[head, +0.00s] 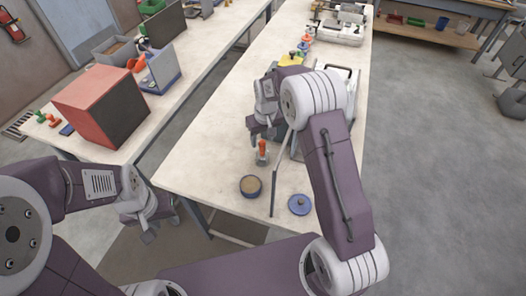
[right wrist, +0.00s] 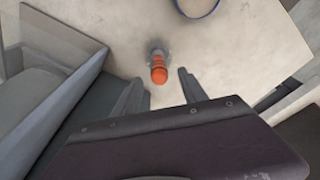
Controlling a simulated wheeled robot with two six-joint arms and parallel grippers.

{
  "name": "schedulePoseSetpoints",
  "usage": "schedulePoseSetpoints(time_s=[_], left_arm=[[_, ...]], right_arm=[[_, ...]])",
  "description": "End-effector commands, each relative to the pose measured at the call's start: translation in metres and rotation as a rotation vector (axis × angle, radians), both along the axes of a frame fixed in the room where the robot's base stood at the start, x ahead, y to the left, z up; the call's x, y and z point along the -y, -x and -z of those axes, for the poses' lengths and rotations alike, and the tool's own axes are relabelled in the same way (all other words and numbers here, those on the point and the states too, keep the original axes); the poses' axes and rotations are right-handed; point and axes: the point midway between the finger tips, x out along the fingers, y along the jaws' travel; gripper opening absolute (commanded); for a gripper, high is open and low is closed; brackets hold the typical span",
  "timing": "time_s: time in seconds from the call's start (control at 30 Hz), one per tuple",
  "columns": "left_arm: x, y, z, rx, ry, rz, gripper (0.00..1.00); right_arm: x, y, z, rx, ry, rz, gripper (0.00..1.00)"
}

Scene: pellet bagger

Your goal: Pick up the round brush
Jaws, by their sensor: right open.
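The round brush (head: 262,152) stands on the near part of the light bench, with an orange handle up and a grey lower end. It also shows in the right wrist view (right wrist: 158,70), just beyond and between the fingertips. My right gripper (head: 265,129) is open and empty, close above the brush. Its two fingers (right wrist: 159,80) are apart, one to each side of the handle in the picture; I see no contact. My left gripper (head: 158,224) hangs off the bench at the lower left, far from the brush, its jaw opening unclear.
A round dish with tan contents (head: 251,186) and a blue round lid (head: 299,205) lie near the bench's front edge. A thin upright panel (head: 280,172) stands right of the brush. Machine parts behind are partly hidden by my right arm. The bench left of the brush is clear.

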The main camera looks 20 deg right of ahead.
Motion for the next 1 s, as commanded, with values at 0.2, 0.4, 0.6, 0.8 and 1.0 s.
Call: schedulePoseSetpoints(time_s=[0.2, 0.4, 0.6, 0.8, 1.0], left_arm=[[0.000, 0.000, -0.014, 0.000, 0.000, 0.000, 0.36], [0.000, 0.000, -0.014, 0.000, 0.000, 0.000, 0.36], [0.000, 0.000, -0.014, 0.000, 0.000, 0.000, 0.36], [0.000, 0.000, -0.014, 0.000, 0.000, 0.000, 0.36], [0.000, 0.000, -0.014, 0.000, 0.000, 0.000, 0.36]], right_arm=[[0.001, 0.002, 0.030, -0.006, 0.000, 0.001, 0.50], [0.000, -0.002, 0.052, -0.001, 0.000, 0.000, 0.50], [0.000, -0.002, 0.052, 0.000, 0.000, 0.000, 0.42], [0.000, -0.002, 0.052, 0.000, 0.000, 0.000, 0.00], [0.000, -0.002, 0.051, 0.000, 0.000, 0.000, 0.00]])
